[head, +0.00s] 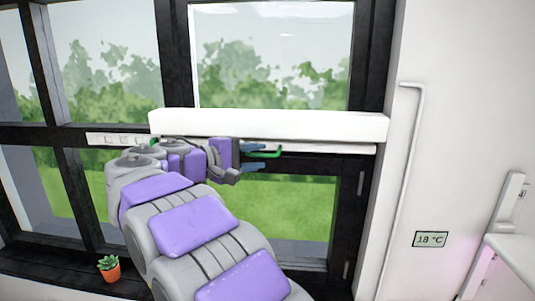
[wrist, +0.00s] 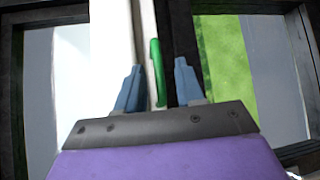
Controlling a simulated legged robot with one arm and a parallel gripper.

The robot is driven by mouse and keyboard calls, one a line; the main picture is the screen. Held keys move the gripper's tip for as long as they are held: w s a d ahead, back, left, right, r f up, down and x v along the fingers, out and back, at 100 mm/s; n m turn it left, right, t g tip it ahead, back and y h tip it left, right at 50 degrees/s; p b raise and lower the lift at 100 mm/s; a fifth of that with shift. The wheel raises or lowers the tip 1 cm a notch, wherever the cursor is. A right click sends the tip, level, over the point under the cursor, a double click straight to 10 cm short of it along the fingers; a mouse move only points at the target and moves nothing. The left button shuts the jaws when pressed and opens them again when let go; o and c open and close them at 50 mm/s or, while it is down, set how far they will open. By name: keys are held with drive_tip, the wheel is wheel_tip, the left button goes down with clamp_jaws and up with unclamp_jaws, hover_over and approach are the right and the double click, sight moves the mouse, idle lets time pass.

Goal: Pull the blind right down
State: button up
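The blind's white housing (head: 300,125) runs across the window at mid-height. Just beneath it is the blind's thin white bottom bar (head: 340,149), so the blind is rolled up. A green handle (head: 265,154) sticks out from the bar; it also shows in the wrist view (wrist: 157,72). My gripper (head: 257,158) is open at the handle, with one blue finger above it and one below. In the wrist view the handle lies between the spread fingers, with gaps on both sides and no visible contact. My arm hides the left part of the bar.
Black window frames (head: 370,60) surround the panes. A small potted succulent (head: 109,267) stands on the dark sill at lower left. A white pipe (head: 408,180) and an 18 °C display (head: 430,239) are on the right wall. The lower pane in front of the grass is clear.

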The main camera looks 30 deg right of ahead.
drive_tip(key=shift+x, duration=2.2)
clamp_jaws()
